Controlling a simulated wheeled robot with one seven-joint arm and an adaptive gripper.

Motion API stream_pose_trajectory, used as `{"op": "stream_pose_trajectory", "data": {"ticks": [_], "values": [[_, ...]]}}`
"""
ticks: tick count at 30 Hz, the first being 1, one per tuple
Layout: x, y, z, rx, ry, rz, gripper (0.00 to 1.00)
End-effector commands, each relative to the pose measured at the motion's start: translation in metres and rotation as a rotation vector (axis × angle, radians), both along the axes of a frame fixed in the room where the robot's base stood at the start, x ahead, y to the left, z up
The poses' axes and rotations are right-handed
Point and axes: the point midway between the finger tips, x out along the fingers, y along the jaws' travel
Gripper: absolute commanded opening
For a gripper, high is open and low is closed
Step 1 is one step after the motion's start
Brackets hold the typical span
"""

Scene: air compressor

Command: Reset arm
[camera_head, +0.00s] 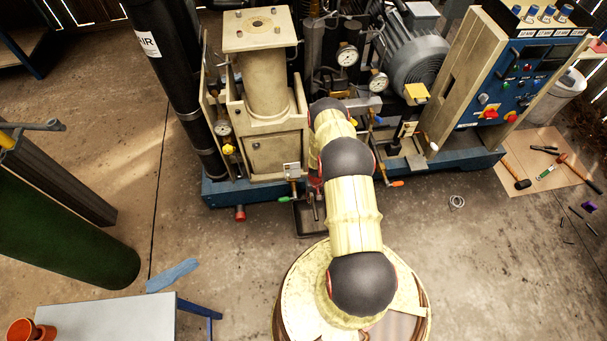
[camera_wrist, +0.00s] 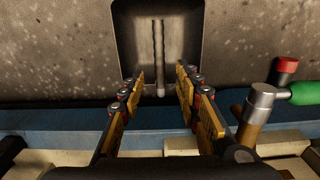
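My gripper (camera_wrist: 160,77) shows in the wrist view with its two fingers spread apart and nothing between them. A dark recessed, tray-like shape (camera_wrist: 188,20) with two thin upright strips lies beyond the fingertips. In the head view my arm reaches from my base to the front of the air compressor (camera_head: 265,85); my gripper is mostly hidden there behind the arm. A valve with a green handle (camera_wrist: 305,92) is at the right in the wrist view, apart from the fingers. The green handle also shows in the head view (camera_head: 285,198).
The compressor's blue base (camera_wrist: 60,118) runs close under my fingers. An orange handle (camera_head: 397,183) and pressure gauges (camera_head: 347,55) are near my arm. A blue control panel (camera_head: 520,85) and tools on a mat (camera_head: 520,158) are right; a table (camera_head: 110,320) is lower left.

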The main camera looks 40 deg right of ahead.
Motion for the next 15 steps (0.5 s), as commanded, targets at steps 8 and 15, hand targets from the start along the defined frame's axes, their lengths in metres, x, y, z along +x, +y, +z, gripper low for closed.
{"op": "stream_pose_trajectory", "data": {"ticks": [8, 15], "values": [[-0.001, 0.001, 0.000, 0.004, 0.006, -0.003, 0.33], [-0.048, 0.034, 0.000, 0.090, 0.127, -0.017, 0.33]]}}
